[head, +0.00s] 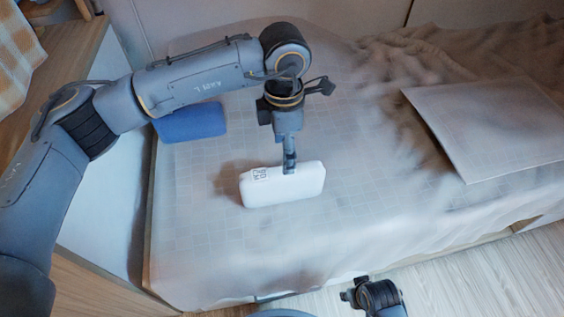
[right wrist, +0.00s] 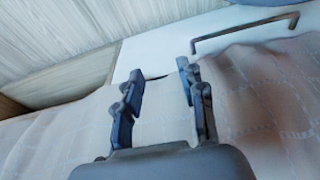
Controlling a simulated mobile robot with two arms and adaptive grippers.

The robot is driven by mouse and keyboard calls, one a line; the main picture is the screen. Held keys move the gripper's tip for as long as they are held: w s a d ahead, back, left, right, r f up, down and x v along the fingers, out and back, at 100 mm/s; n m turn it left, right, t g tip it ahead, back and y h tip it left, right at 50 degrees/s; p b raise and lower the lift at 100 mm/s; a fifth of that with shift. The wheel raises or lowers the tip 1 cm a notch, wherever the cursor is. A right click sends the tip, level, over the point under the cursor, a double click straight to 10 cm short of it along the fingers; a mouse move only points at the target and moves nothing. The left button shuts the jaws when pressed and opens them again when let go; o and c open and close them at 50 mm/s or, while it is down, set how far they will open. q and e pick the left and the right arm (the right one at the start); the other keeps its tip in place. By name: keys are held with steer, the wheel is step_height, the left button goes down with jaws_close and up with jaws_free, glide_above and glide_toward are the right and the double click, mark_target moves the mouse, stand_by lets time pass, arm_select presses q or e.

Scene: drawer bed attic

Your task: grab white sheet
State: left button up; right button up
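A pale checked sheet (head: 200,245) covers the bed and hangs over its front edge; it is rumpled toward the right. In the right wrist view the sheet (right wrist: 275,110) hangs beside and below the fingers. My right gripper (right wrist: 160,75) is open, its two fingers apart near the hanging edge; whether cloth lies between them is unclear. It shows at the bottom of the head view (head: 350,294), in front of the bed. My left gripper (head: 290,168) points down at a white block (head: 285,190) on the bed, fingertips at its top; its opening cannot be seen.
A blue block (head: 190,122) lies at the bed's back left. A flat pale panel (head: 490,125) lies at right. A white front with a dark bar handle (right wrist: 245,32) shows under the sheet's edge. Wooden floor (head: 470,275) is clear at lower right.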

mark_target(282, 183)
arm_select(q)
steer(key=shift+w+a+f, duration=0.1)
steer(key=shift+w+f, duration=0.1)
step_height(282, 183, down, 7)
steer(key=shift+s+f+b, duration=0.1)
steer(key=shift+s+b, duration=0.05)
steer(key=shift+b, duration=0.2)
step_height(282, 183, down, 6)
steer(key=shift+r, duration=0.15)
steer(key=c, duration=0.8)
jaws_close()
arm_select(e)
steer(key=r, duration=0.2)
steer(key=w+r, duration=0.1)
steer(key=r, duration=0.1)
steer(key=shift+w, duration=0.1)
